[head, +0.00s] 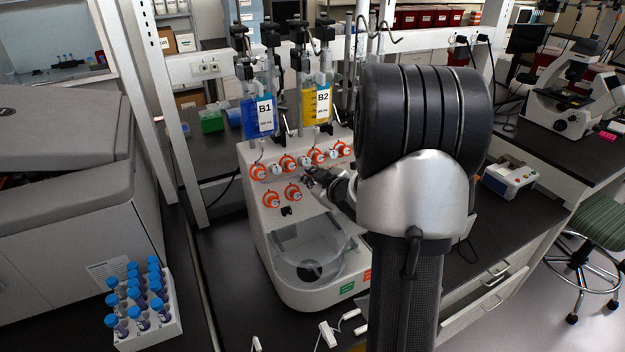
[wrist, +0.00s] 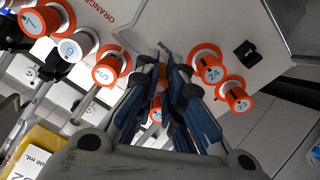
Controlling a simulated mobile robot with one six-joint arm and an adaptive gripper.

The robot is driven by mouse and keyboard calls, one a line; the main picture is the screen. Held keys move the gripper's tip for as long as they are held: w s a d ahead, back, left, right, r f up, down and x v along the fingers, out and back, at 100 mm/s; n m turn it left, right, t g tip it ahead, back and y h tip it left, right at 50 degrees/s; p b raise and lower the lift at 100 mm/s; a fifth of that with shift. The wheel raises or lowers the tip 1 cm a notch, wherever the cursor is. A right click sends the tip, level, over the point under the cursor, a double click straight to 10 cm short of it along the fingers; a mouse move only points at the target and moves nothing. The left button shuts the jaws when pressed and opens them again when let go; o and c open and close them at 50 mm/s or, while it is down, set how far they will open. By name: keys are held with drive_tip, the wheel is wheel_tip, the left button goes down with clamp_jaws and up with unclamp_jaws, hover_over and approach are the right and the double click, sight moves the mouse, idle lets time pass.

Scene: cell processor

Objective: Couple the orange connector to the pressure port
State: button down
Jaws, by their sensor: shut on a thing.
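The white cell processor (head: 262,210) stands on the dark bench, with orange-and-white round fittings on its front panel. My gripper (head: 312,178) is at this panel, right of the two lower fittings. In the wrist view my gripper (wrist: 161,72) is shut, its dark fingertips close to the panel beside a partly covered printed label. The fingers largely hide the orange connector held between them. An orange piece (wrist: 156,110) shows between the fingers; I cannot tell whether it is part of the connector. The pressure port is hidden by the fingertips, and contact with it cannot be seen.
Orange fittings (wrist: 110,70) and (wrist: 208,68) flank the fingers closely. Blue B1 (head: 258,117) and yellow B2 (head: 316,104) bags hang above the panel. A rack (head: 150,332) of blue-capped tubes stands at lower left. A clear bowl (head: 318,250) sits below the panel.

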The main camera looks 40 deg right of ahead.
drive_tip(key=shift+w+r, duration=0.1)
drive_tip(key=c, duration=1.6)
unclamp_jaws()
drive_tip(key=shift+w, duration=0.1)
drive_tip(key=shift+c, duration=0.2)
drive_tip(key=shift+r, duration=0.1)
drive_tip(key=v, duration=1.2)
drive_tip(key=shift+f, duration=0.2)
